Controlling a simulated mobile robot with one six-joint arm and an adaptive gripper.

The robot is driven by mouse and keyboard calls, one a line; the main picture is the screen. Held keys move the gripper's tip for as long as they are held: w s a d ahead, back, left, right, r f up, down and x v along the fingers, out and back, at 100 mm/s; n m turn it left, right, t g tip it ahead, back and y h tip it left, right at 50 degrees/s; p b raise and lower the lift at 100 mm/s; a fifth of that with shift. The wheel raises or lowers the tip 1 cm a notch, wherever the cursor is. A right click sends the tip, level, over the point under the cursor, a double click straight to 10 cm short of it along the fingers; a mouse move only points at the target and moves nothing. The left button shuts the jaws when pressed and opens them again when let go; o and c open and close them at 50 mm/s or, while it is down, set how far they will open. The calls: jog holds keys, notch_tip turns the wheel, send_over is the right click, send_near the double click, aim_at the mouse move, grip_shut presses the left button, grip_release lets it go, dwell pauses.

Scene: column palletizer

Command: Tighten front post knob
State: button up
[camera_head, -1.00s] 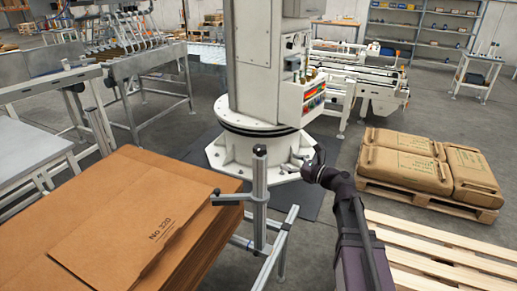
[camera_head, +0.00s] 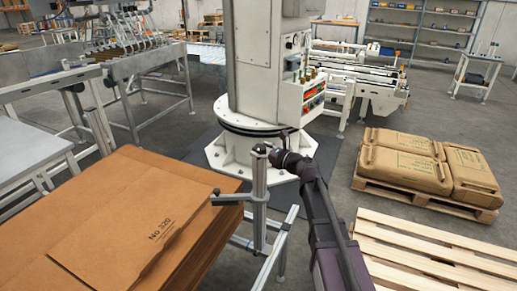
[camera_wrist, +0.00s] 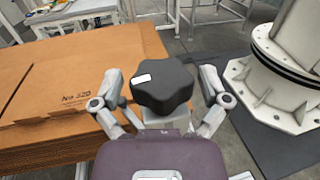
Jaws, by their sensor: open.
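The front post (camera_head: 259,190) is a grey upright at the right front corner of the cardboard stack, with a side arm reaching over the stack. The black lobed knob (camera_wrist: 162,88) with a white mark shows large in the wrist view. My gripper (camera_wrist: 160,84) is open, one finger on each side of the knob, with a visible gap to each side. In the head view my gripper (camera_head: 269,149) is at the top of the post, and the knob cannot be made out there.
The cardboard stack (camera_head: 120,215) fills the lower left. A white column on a round base (camera_head: 250,145) stands behind the post. An empty wooden pallet (camera_head: 440,250) lies at the lower right, and a pallet with brown sacks (camera_head: 405,160) is beyond it.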

jog(key=shift+w+a, duration=0.35)
jog(key=shift+a, duration=0.2)
